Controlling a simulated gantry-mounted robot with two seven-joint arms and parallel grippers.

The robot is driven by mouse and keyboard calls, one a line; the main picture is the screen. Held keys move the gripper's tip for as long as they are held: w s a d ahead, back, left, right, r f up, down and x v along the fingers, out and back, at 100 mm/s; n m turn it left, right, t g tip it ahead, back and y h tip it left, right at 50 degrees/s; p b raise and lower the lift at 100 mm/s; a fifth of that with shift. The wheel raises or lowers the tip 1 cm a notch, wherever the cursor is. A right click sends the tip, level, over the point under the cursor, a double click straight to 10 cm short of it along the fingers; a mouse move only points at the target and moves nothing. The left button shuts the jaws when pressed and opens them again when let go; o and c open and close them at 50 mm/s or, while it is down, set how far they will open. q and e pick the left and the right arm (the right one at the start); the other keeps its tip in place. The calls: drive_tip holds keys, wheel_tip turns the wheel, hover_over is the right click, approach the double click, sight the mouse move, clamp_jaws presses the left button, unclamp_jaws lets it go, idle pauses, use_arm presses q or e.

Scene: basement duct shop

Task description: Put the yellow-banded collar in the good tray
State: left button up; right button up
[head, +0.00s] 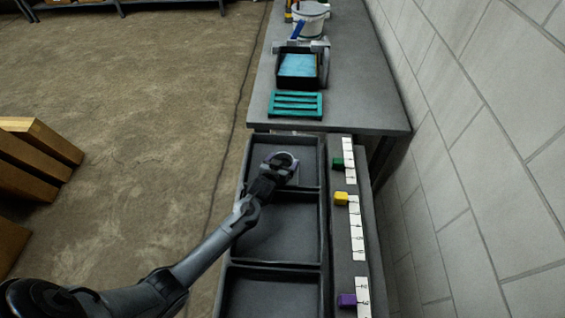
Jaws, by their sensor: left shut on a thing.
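A small round collar (284,159) shows in the head view with a pale rim and a purplish tint; I cannot make out a yellow band on it. My left gripper (275,170) is shut on its near side. The collar is over the far tray (255,158) of a row of three dark trays; I cannot tell whether it touches the tray floor. The middle tray (285,232) and the near tray (270,295) look empty where they show. I cannot read which tray is the good one. My right gripper is not in view.
Beyond stand a teal rack (295,104), a black bin (309,83) and a white bucket (311,17). A block wall closes the right.

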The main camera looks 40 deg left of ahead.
use_arm(q)
drive_tip(key=shift+f, duration=0.15)
drive_tip(key=o, duration=0.9)
drive_tip(key=shift+r, duration=0.25)
drive_tip(key=s+d+r+m+g+h, duration=0.1)
drive_tip(key=s+d, duration=0.4)
drive_tip(key=s, duration=0.7)
drive_tip(key=s+d+r+m+g+h+p, duration=0.1)
drive_tip(key=s+d+g, duration=0.4)
drive_tip(key=s, duration=0.6)
drive_tip(key=s+d+r+m+g+h+p, duration=0.1)
drive_tip(key=s+d+r+m+g+h, duration=0.1)
drive_tip(key=s, duration=1)
drive_tip(key=shift+s+d+r+m+g, duration=0.15)
drive_tip(key=shift+d+r+m+g, duration=0.3)
drive_tip(key=shift+d, duration=0.3)
drive_tip(key=shift+s+d+r+m+g, duration=0.15)
drive_tip(key=shift+d+r+g, duration=0.1)
drive_tip(key=shift+d+r, duration=0.4)
drive_tip(key=shift+d, duration=0.1)
